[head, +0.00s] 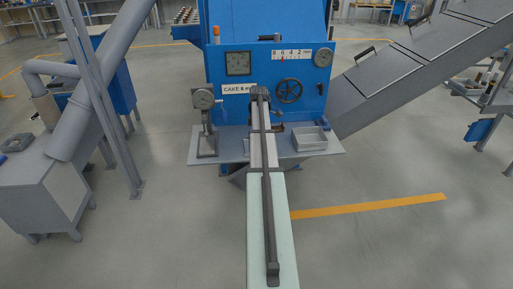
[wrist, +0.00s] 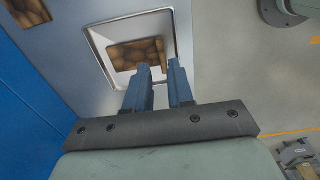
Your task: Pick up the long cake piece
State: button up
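My gripper (wrist: 160,68) is open in the wrist view, with two blue-grey fingers apart and nothing between them. Just beyond the fingertips is a light grey square tray (wrist: 92,42) with a brown, mottled piece (wrist: 137,54) showing inside its rim. A second brown, mottled piece (wrist: 27,11) is cut off by the top left corner. I cannot tell which of these is the long cake piece. In the head view my arm reaches to the blue machine's shelf (head: 235,148) and hides the gripper. A grey tray (head: 310,139) stands at the shelf's right.
The blue machine (head: 240,105) rises behind the shelf, with a handwheel (head: 289,90) and dials. A gauge on a stand (head: 204,100) is at the shelf's left. A sloped grey conveyor (head: 400,75) is at the right. The floor (head: 390,240) at front right is clear.

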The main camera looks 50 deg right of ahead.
jog(key=shift+w+a+f, duration=0.1)
jog(key=shift+a+f, duration=0.05)
jog(key=shift+f, duration=1.15)
jog(key=shift+a+f, duration=0.1)
jog(key=shift+f, duration=1.2)
grip_shut()
